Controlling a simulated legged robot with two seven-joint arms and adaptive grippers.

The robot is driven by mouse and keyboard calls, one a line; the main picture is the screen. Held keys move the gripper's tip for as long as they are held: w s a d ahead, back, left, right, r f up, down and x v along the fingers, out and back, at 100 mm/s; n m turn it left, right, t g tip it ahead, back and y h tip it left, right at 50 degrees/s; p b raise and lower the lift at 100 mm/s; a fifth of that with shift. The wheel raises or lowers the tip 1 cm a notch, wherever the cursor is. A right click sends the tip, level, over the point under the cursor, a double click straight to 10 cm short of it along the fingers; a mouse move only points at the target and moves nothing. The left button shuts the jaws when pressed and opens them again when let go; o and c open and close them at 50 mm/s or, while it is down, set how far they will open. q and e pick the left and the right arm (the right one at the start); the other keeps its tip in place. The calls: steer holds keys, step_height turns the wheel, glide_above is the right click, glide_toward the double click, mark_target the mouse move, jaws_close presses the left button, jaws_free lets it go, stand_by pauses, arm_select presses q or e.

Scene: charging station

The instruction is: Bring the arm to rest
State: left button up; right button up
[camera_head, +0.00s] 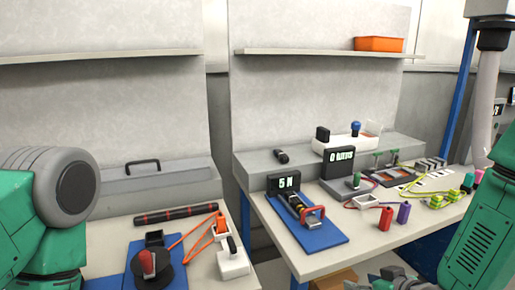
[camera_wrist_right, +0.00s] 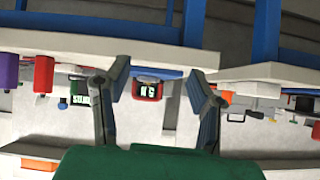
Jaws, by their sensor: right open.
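My right gripper (camera_head: 395,279) shows only in part at the bottom edge of the head view, below and in front of the right table. In the right wrist view my right gripper (camera_wrist_right: 161,92) has its two dark fingers wide apart. Nothing is held between them. The wrist view looks upside down toward the tables, with a red-framed display (camera_wrist_right: 147,90) seen in the gap, beyond the fingers. My right forearm is at the right edge of the head view. My left arm is at the left edge, and its gripper is out of sight.
The right table (camera_head: 315,262) carries a blue mat (camera_head: 325,236) with a device, a "5 N" display (camera_head: 285,183), a red block (camera_head: 386,219) and a purple block (camera_head: 404,212). The left table (camera_head: 105,235) holds a dark rod (camera_head: 176,214) and a white block (camera_head: 233,263). A gap separates the tables.

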steer(key=s+d+f+m+g+h, duration=0.1)
steer(key=s+f+g, duration=0.3)
steer(key=s+f, duration=0.4)
steer(key=s+d+f+m+g+h, duration=0.1)
steer(key=s+f+g, duration=0.4)
steer(key=s, duration=1.7)
step_height(320, 180, down, 3)
steer(key=shift+s+d+f+h, duration=0.2)
steer(key=shift+s+d+h, duration=0.1)
steer(key=shift+d+h, duration=0.6)
steer(key=shift+w+d, duration=0.1)
steer(key=shift+w, duration=0.1)
